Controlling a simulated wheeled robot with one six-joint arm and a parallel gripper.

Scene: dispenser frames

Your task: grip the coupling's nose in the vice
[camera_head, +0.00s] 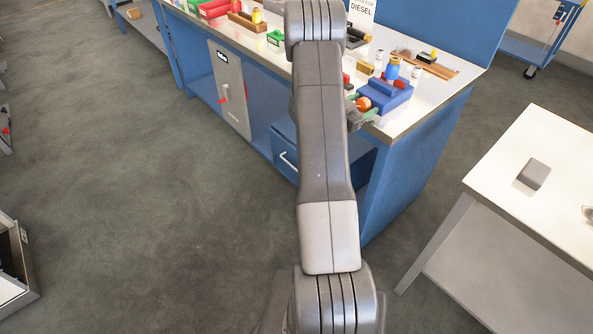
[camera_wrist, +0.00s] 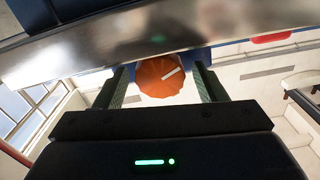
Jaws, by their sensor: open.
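The blue vice (camera_head: 388,97) sits on the bench near its front right corner. Its orange knob (camera_head: 364,103) faces the front edge. A blue coupling with a yellow top (camera_head: 393,69) stands upright at the vice; I cannot tell whether the jaws touch its nose. My gripper (camera_head: 361,108) is at the knob, partly hidden by my arm. In the wrist view, my gripper (camera_wrist: 161,76) is open, one finger on each side of the orange knob (camera_wrist: 160,78), with gaps visible. The knob carries a white mark pointing to the upper right.
The bench's metal front edge (camera_wrist: 110,50) runs close by the fingers. A wooden tray (camera_head: 436,69) and small jars (camera_head: 416,73) stand behind the vice. A white table (camera_head: 555,190) with a grey block (camera_head: 533,174) is at the right. Open floor lies left.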

